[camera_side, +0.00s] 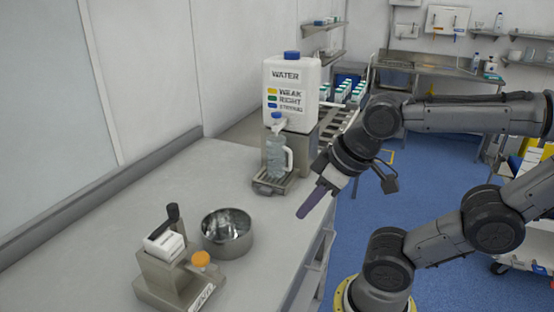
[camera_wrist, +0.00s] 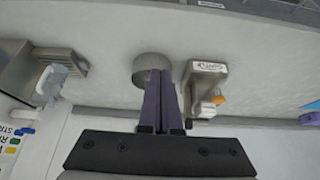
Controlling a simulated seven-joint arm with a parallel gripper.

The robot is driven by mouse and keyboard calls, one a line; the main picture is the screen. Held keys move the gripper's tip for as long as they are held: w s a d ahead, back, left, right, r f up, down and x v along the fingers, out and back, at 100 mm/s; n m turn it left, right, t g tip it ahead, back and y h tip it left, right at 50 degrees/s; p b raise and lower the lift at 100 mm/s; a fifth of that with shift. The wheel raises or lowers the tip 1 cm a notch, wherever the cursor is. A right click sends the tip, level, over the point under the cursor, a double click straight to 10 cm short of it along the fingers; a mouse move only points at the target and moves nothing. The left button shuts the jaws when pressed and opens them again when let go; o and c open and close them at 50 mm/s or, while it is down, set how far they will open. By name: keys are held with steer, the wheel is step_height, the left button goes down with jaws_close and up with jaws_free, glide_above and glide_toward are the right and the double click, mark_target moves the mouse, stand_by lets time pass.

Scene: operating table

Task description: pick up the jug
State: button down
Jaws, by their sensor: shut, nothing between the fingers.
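The jug (camera_side: 277,157) is clear with a white handle on its right side. It stands upright on the metal drip tray (camera_side: 270,187) below the tap of the white water container (camera_side: 290,90). In the wrist view the jug (camera_wrist: 52,84) shows at the left. My gripper (camera_side: 303,214) is shut and empty, its purple fingers pointing down and left near the counter's right edge. It is apart from the jug, to its right and nearer the camera. In the wrist view the closed fingers (camera_wrist: 161,76) overlap the bowl, clear of the jug.
A steel bowl (camera_side: 240,232) stands on the counter in front of the jug. A metal stand (camera_side: 176,284) with a white box and an orange-capped item (camera_side: 201,260) is nearer the camera. The counter between jug and bowl is clear. Boxes (camera_side: 350,93) stand behind right.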

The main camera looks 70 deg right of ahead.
steer(key=c, duration=1.6)
jaws_free()
steer(key=c, duration=1.1)
jaws_free()
steer(key=shift+c, duration=0.2)
